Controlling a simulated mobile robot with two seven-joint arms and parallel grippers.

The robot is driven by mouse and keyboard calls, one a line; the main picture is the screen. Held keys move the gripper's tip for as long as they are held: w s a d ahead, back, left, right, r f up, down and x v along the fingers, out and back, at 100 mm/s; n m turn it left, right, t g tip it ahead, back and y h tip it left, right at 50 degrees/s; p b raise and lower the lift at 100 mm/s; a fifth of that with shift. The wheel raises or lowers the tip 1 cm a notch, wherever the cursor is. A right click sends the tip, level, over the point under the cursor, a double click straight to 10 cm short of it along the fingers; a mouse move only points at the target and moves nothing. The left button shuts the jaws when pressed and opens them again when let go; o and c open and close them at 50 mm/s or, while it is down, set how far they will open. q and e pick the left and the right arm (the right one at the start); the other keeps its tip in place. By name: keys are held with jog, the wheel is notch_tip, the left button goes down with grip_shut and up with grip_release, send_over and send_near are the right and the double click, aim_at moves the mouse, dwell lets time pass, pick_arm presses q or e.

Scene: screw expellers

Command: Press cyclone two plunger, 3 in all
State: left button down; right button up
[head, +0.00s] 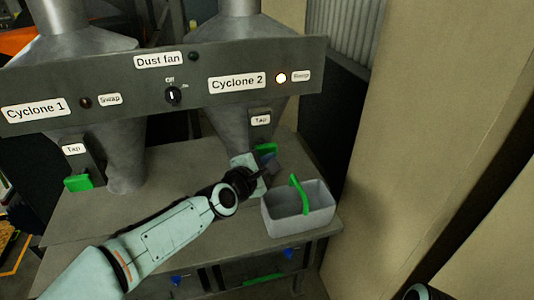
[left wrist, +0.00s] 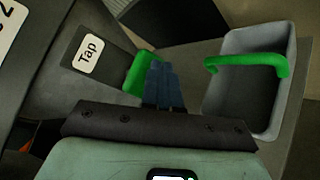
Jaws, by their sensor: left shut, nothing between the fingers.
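The cyclone two plunger (head: 266,151) is a green block under the "Tap" label (head: 261,119) on the right-hand cyclone. It also shows in the left wrist view (left wrist: 141,72), partly covered by my fingers. My left gripper (head: 272,164) is shut and empty, with its blue fingertips (left wrist: 162,84) at the plunger's right edge. I cannot tell whether they touch it. The "Cyclone 2" sign (head: 237,83) is on the panel above, with a lit lamp (head: 281,78) to its right. My right gripper is not in view.
A grey bin (head: 300,222) with a green handle (head: 299,194) stands on the bench (head: 150,215), close right of my left gripper. Cyclone 1 has its own green plunger (head: 78,183). A dial (head: 172,96) is mid-panel. A beige wall (head: 400,130) bounds the right.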

pick_arm(q)
jog(key=shift+w+a, duration=0.2)
jog(key=shift+w, duration=0.35)
jog(key=shift+w+a, duration=0.2)
jog(key=shift+w, duration=0.3)
dwell(0.8)
dwell(0.3)
jog(key=shift+s+d, duration=0.25)
jog(key=shift+s, duration=0.5)
jog(key=shift+s+d, duration=0.25)
jog(key=shift+s, duration=0.5)
jog(key=s, duration=0.1)
jog(key=s+d, duration=0.1)
jog(key=s, duration=0.1)
jog(key=s+p, duration=0.1)
jog(key=shift+s+d, duration=0.3)
jog(key=shift+s, duration=0.05)
dwell(1.9)
